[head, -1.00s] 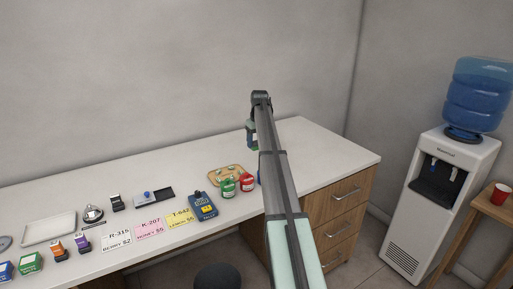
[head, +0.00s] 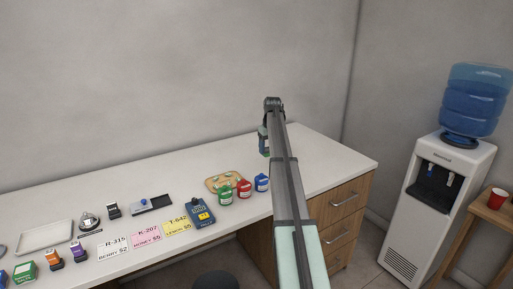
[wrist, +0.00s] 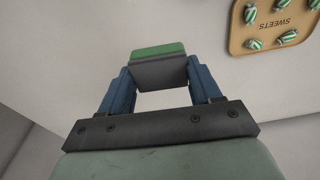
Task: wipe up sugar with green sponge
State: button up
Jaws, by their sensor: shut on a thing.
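My gripper (wrist: 158,90) is shut on the green sponge (wrist: 158,50), which has a green layer and a grey layer and sits between the two blue fingers. In the head view my gripper (head: 264,138) is above the right part of the white counter (head: 322,163), with a little green showing at its lower end. I cannot tell whether the sponge touches the counter. I cannot make out any sugar on the white top.
A wooden sweets tray (head: 224,183) lies left of my gripper, with green (head: 225,194), red (head: 244,189) and blue (head: 262,183) jars in front. A card terminal (head: 201,211) and price cards are further left. The counter's right end is clear.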

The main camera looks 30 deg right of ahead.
jog(key=s+f+n+y, duration=0.1)
jog(key=s+f+n, duration=0.1)
jog(key=s+n, duration=0.9)
jog(key=shift+m, duration=0.6)
jog(key=shift+s+d+f, duration=0.1)
jog(key=shift+f, duration=1.05)
jog(key=shift+s+d+f, duration=0.1)
jog(key=shift+d+f, duration=0.05)
jog(key=shift+f, duration=1)
jog(key=shift+s+d+f, duration=0.1)
jog(key=shift+f, duration=1.05)
jog(key=shift+w+f, duration=0.6)
jog(key=shift+w, duration=0.05)
jog(key=shift+c, duration=1)
jog(key=shift+w, duration=2.6)
jog(key=shift+s, duration=3.3)
jog(key=shift+a, duration=0.65)
jog(key=shift+w+d, duration=0.2)
jog(key=shift+w, duration=3.45)
jog(key=shift+s+a, duration=0.1)
jog(key=shift+s, duration=3.45)
notch_tip(320, 180, up, 8)
jog(key=shift+r, duration=0.15)
